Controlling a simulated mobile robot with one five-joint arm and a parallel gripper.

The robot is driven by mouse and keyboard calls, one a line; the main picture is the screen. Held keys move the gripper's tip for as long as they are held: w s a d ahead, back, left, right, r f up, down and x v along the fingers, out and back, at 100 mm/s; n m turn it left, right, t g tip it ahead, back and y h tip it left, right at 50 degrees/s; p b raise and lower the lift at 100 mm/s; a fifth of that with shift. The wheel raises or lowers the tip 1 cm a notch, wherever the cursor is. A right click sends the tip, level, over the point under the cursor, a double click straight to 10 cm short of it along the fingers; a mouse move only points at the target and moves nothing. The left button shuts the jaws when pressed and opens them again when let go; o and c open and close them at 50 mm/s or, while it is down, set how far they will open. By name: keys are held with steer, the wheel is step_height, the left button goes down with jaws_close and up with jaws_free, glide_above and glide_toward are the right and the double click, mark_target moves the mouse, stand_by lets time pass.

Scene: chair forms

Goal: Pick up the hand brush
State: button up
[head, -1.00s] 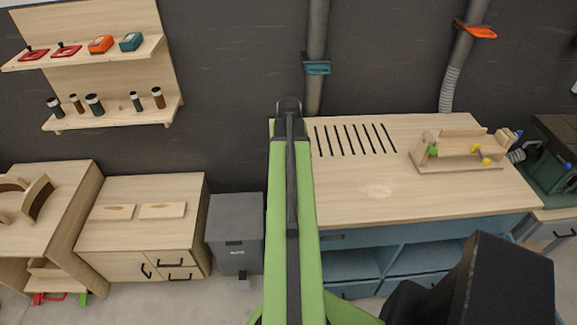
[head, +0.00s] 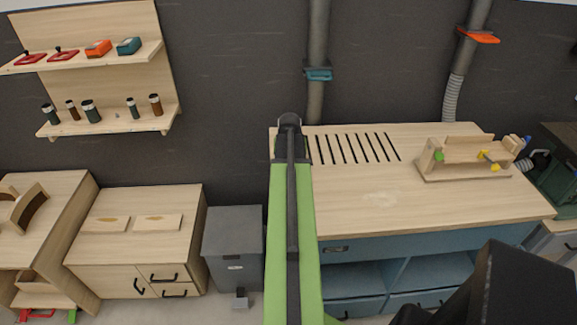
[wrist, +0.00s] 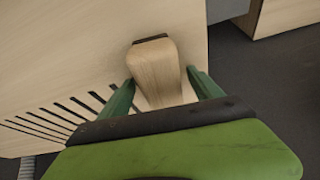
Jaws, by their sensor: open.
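The hand brush (wrist: 157,72) shows in the wrist view as a pale wooden block with a dark strip along its far end. It lies on the slotted pale wooden worktop (wrist: 60,50). My gripper (wrist: 164,90) has its two green fingers apart, one on each side of the brush. Whether the fingers touch it I cannot tell. The near end of the brush is hidden behind the dark and green body of my gripper. In the head view my green arm covers the left end of the worktop (head: 440,205), and neither the brush nor the fingers can be made out.
A wooden jig (head: 465,165) with green and yellow knobs stands at the worktop's right. A grey bin (head: 232,240) and a low wooden cabinet (head: 110,250) stand to the left. A wall shelf (head: 110,120) holds bottles and small boxes. The worktop's middle is clear.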

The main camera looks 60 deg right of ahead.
steer(key=shift+f, duration=0.2)
steer(key=c, duration=1.6)
steer(key=shift+r, duration=0.1)
